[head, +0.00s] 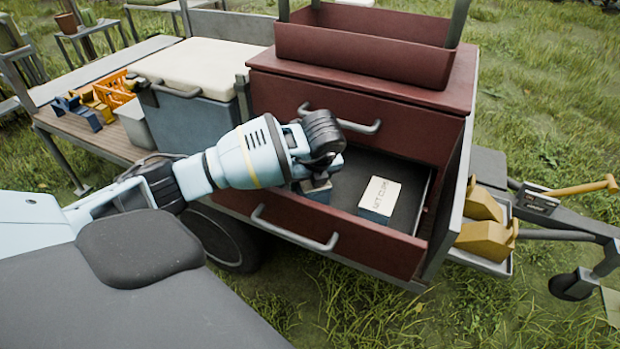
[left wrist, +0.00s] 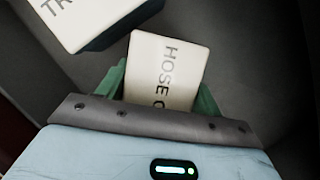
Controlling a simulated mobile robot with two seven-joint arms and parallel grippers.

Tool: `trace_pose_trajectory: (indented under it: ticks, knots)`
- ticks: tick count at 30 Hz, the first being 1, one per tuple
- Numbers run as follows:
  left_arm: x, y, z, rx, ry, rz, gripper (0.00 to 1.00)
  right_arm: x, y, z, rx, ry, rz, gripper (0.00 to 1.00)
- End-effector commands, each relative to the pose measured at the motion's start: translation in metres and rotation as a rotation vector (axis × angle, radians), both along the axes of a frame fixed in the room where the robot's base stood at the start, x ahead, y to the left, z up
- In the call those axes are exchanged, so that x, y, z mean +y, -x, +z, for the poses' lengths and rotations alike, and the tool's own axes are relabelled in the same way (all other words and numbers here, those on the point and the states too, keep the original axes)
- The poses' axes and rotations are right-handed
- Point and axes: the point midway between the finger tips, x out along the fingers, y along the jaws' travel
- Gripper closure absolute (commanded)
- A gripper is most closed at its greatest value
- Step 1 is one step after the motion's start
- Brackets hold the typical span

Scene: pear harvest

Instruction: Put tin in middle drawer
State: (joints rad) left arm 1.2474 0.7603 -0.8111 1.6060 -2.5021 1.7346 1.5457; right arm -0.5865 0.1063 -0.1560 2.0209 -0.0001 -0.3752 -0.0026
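A tin with a pale lid lettered "HOSE C..." (left wrist: 168,70) sits between the green fingers of my left gripper (left wrist: 162,95), which look closed against its sides. In the head view my left gripper (head: 318,168) points down into the open drawer (head: 345,248) of the dark red cabinet. A blue tin side (head: 317,191) shows just under it; whether it touches the drawer floor is hidden. The left wrist view shows another tin lettered "TR..." (left wrist: 85,18) at upper left. My right gripper is out of view.
A closed drawer front (head: 390,122) is above the open one, with a red tray (head: 365,48) on top. A blue cool box with a white lid (head: 200,65) stands to the left. An orange crate (head: 115,90) is farther left.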

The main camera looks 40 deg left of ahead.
Motion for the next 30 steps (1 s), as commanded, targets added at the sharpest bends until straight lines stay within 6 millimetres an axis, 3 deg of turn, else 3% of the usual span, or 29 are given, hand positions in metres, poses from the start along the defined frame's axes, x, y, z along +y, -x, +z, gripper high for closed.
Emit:
trace_pose_trajectory:
  ticks: [4,16,30]
  knots:
    - [0.0,0.0,0.0,0.0,0.0,0.0,0.16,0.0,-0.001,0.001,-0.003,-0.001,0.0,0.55]
    - [-0.002,0.001,0.009,-0.002,0.001,-0.001,0.16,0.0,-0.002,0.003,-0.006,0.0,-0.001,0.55]
    - [-0.03,0.018,0.088,-0.003,0.001,-0.002,0.16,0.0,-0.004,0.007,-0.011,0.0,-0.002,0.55]
